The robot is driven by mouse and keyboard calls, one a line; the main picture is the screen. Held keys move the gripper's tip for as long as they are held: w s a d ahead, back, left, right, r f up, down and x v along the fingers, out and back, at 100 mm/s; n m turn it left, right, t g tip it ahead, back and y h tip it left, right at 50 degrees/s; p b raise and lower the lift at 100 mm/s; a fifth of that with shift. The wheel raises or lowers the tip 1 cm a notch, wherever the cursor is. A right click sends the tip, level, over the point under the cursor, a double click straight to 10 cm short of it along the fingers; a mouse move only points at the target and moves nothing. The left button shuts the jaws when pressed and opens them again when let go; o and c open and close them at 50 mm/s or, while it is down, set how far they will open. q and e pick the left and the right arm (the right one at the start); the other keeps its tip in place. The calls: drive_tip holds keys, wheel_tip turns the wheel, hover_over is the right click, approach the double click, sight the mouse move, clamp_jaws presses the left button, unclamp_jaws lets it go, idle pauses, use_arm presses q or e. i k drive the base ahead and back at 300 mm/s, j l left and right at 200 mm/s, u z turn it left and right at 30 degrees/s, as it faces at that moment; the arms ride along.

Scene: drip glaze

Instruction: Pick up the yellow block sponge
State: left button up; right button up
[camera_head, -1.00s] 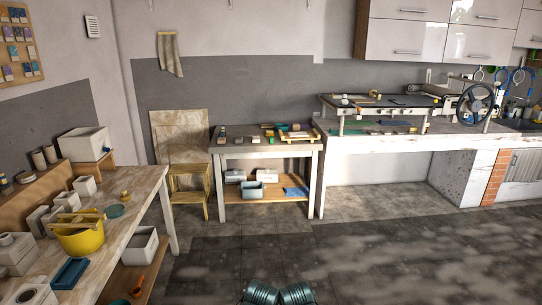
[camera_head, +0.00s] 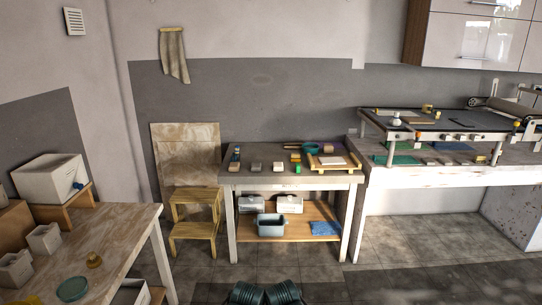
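I cannot tell for certain which thing is the yellow block sponge. A small orange-yellow block (camera_head: 296,157) lies on the small work table (camera_head: 290,179), among other small blocks and tools. A rounded yellow-tan piece (camera_head: 94,260) sits on the left table, near a teal dish (camera_head: 72,289). A yellowish piece (camera_head: 427,108) lies on the upper level of the right bench. All are too small to make out well. Neither gripper shows; only two dark ribbed parts of mine show at the bottom edge.
The left table (camera_head: 120,230) holds white pots. A wooden step stool (camera_head: 194,222) stands left of the work table. Its lower shelf (camera_head: 274,237) holds a grey bin (camera_head: 271,226). The right bench (camera_head: 440,176) runs along the wall. The tiled floor in front of the work table is clear.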

sight(296, 157)
drive_tip(key=i+j+z, duration=0.1)
drive_tip(key=i, duration=1.7)
drive_tip(key=i+j+z, duration=0.15)
drive_tip(key=i+z, duration=0.25)
drive_tip(key=i+j+z, duration=0.4)
drive_tip(key=i, duration=0.2)
drive_tip(key=i+j+z, duration=0.8)
drive_tip(key=j, duration=0.15)
